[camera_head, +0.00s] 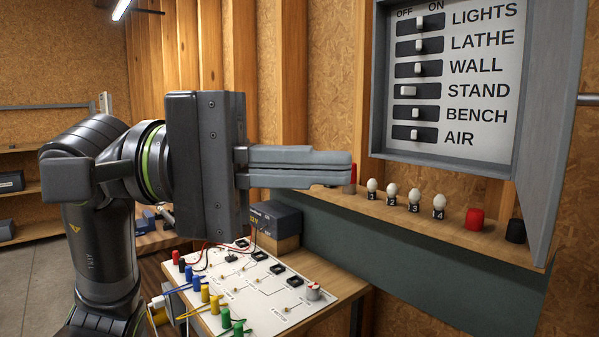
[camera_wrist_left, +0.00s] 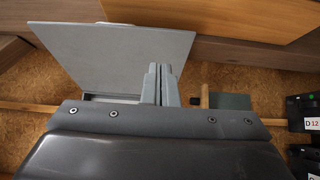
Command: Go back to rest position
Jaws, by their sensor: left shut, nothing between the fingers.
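My left gripper (camera_head: 345,166) reaches in from the left, held level at about mid-height in the head view. Its two grey fingers lie together with nothing between them. The fingertips end in the air before the wall, to the left of and below the switch panel (camera_head: 445,85). I cannot tell how far they are from the wall. My right gripper is not in view.
A wooden ledge (camera_head: 455,237) below the panel bears several white bulbs (camera_head: 414,200), a red cap (camera_head: 475,219) and a black cap (camera_head: 516,231). Under my arm, a wiring board (camera_head: 262,300) lies on the bench before a dark power supply (camera_head: 277,219). Shelves stand far left.

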